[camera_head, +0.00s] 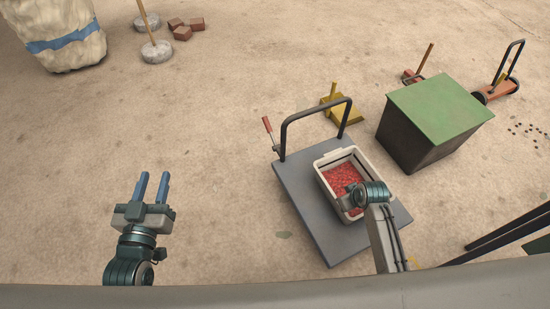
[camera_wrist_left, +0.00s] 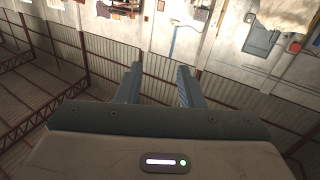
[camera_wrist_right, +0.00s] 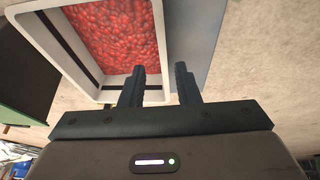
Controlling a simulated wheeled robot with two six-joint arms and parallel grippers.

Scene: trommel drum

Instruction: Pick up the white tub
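The white tub (camera_head: 325,163) stands on the grey platform of a cart and holds many small red pieces. It also shows in the right wrist view (camera_wrist_right: 160,40), large and close in front of my right gripper (camera_wrist_right: 158,75). That gripper is open, with a gap between its fingers. One finger overlaps the tub's inner side and the other its outer side, with the rim between them in the picture; I cannot tell whether they touch. In the head view my right wrist covers the tub's near end. My left gripper (camera_head: 152,182) is open and empty, away to the left.
The grey cart (camera_head: 300,205) has a black push handle (camera_head: 315,108) at its far end. A green-topped dark box (camera_head: 435,110) stands to the right, with a yellow object (camera_head: 342,110) near it. A white sack (camera_head: 55,35) and bricks (camera_head: 182,30) lie far left.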

